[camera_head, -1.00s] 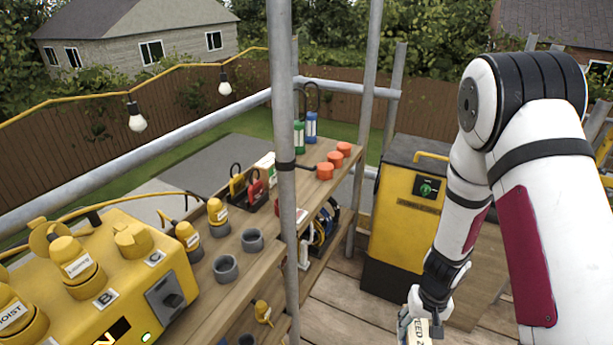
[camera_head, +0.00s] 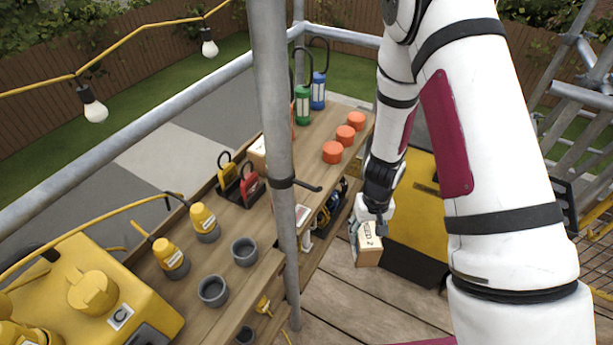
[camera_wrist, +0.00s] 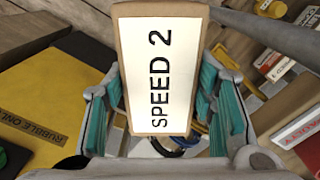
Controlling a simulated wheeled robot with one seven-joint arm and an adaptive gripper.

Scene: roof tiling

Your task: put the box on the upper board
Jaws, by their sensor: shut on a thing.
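The box (camera_head: 368,247) is a small cardboard carton with a white label; the label reads "SPEED 2" in the wrist view (camera_wrist: 158,75). My gripper (camera_head: 370,226) is shut on it, with teal finger pads on both sides of the box in the wrist view. The upper board (camera_head: 222,226) is the unit's wooden top, to the left of my gripper and higher than the box. The lower shelf is partly hidden behind the pole.
An upright scaffold pole (camera_head: 272,120) stands before the board. Bare wood shows between the padlocks and caps.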

